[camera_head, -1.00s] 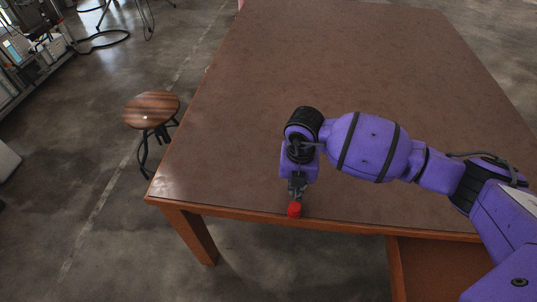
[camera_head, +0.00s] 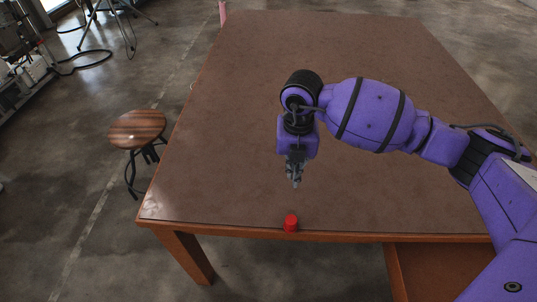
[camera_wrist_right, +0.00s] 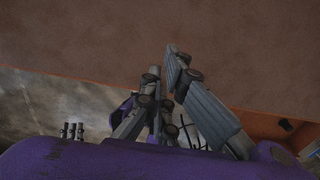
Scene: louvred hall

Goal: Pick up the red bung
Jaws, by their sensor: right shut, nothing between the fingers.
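The red bung (camera_head: 291,222), a small red cylinder, stands on the brown table (camera_head: 330,75) close to its front edge in the head view. My right gripper (camera_head: 296,184) is shut and empty, pointing down above the table. In the head view its tips show above the bung in the picture, with a clear gap between them. In the right wrist view the gripper's grey fingers (camera_wrist_right: 167,72) show against the table and the bung is not seen. My left gripper is not in view.
A round wooden stool (camera_head: 137,129) stands left of the table. The table top is otherwise bare around the gripper. The table's front edge runs just in front of the bung, with concrete floor beyond it.

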